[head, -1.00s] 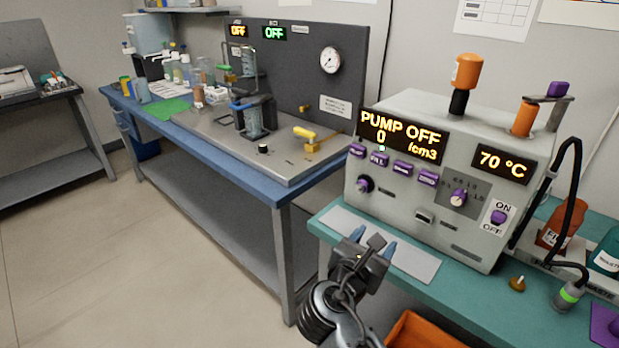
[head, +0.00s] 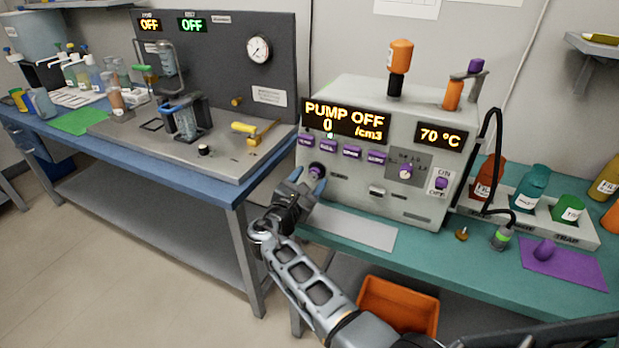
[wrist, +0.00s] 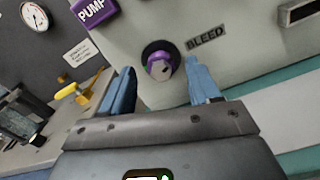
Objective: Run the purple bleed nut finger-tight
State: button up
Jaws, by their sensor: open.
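The purple bleed nut (wrist: 160,66) sits in a dark round recess on the front of the grey instrument, left of the BLEED label (wrist: 205,38). In the head view the nut (head: 316,171) shows just beyond my fingertips, low on the left of the panel. My gripper (wrist: 160,80) is open and empty, with blue fingertips. In the wrist view the nut appears between the two fingers and beyond them; I cannot tell the exact gap. In the head view my gripper (head: 306,180) points at the instrument's front.
The instrument (head: 345,205) stands on a teal bench (head: 450,260). Its display (head: 345,119) reads PUMP OFF. A purple PUMP button (wrist: 92,12) is above left of the nut. A blue-topped bench (head: 225,190) with a test rig is to the left. An orange bin (head: 398,305) is below.

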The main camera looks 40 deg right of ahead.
jog(key=shift+w+d, duration=0.15)
jog(key=shift+d, duration=0.45)
jog(key=c, duration=1)
